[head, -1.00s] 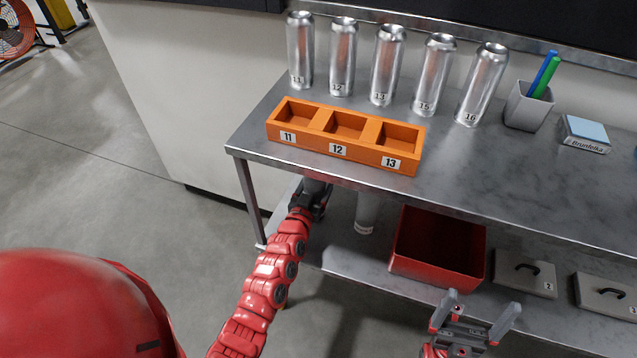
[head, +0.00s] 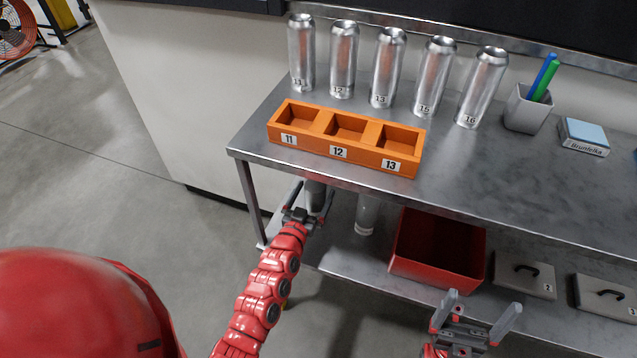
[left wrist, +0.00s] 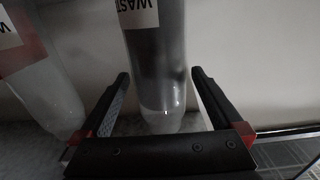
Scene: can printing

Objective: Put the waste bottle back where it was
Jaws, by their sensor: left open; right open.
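The waste bottle (left wrist: 155,70), grey with a white label reading "WAST", stands upright between the spread fingers of my left gripper (left wrist: 160,100) in the left wrist view. A gap shows on each side of it. In the head view my left gripper (head: 308,205) is open at the lower shelf, and the grey bottle (head: 315,190) shows partly between its fingers, its top hidden by the table top. A second, pale bottle (head: 366,215) stands to the right on the lower shelf; a pale bottle with a label (left wrist: 35,75) shows at left in the wrist view. My right gripper (head: 475,312) is open and empty.
The lower shelf (head: 340,250) also holds a red bin (head: 435,270) and lidded boxes (head: 525,275). Above, the table top (head: 480,170) carries an orange three-slot tray (head: 345,152), several silver cans (head: 388,70), a pen cup (head: 525,110) and a blue-topped box (head: 585,135).

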